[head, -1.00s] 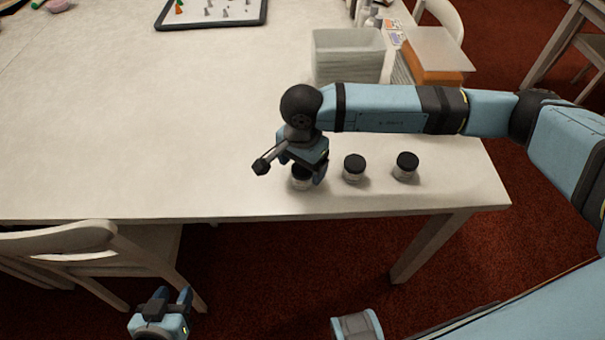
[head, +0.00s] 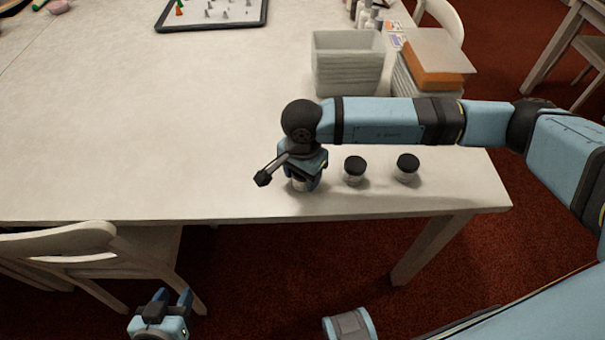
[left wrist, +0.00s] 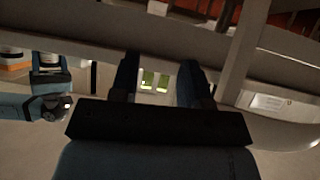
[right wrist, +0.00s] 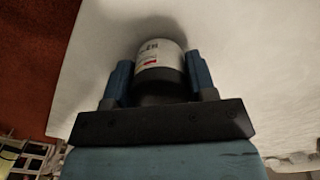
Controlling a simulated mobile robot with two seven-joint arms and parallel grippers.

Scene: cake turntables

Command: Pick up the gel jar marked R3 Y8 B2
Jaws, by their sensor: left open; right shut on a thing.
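My right gripper (head: 304,182) points down at the table's near edge and is shut on a jar (head: 299,186). The right wrist view shows this jar (right wrist: 160,54) between both fingers, with a dark lid and a white label whose print is too small to read. I cannot tell whether it touches the table. Two more jars with black lids stand upright to its right, a middle jar (head: 355,171) and a right jar (head: 406,169); their labels are not readable. My left gripper (head: 174,297) is open and empty, in front of the table and below its edge.
A grey bin (head: 347,65) stands behind the jars, beside a stack with an orange layer (head: 435,68). A black-rimmed tray (head: 210,27) with small pieces lies at the back. A chair (head: 70,240) stands at the near left. The table's left and middle are clear.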

